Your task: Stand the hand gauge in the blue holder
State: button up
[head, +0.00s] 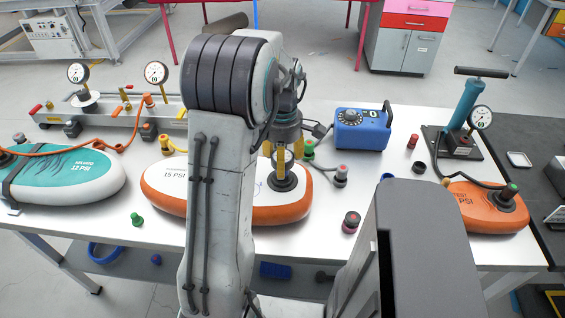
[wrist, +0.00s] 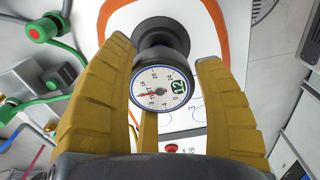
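My gripper (head: 284,160) points down over the valve, largely behind my own arm in the head view. Its yellow fingers (wrist: 165,50) are spread on both sides of the gauge; contact is not clear. No blue holder shows plainly; a small blue rim (head: 388,177) is partly hidden behind the grey block in front, and I cannot tell what it is.
A blue box with a dial (head: 360,130) stands behind on the white table. An orange board (head: 485,208) with a pump (head: 462,105) is right; a teal board (head: 75,172) is left.

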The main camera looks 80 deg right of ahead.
jog(key=c, duration=0.9)
jog(key=shift+o, duration=0.2)
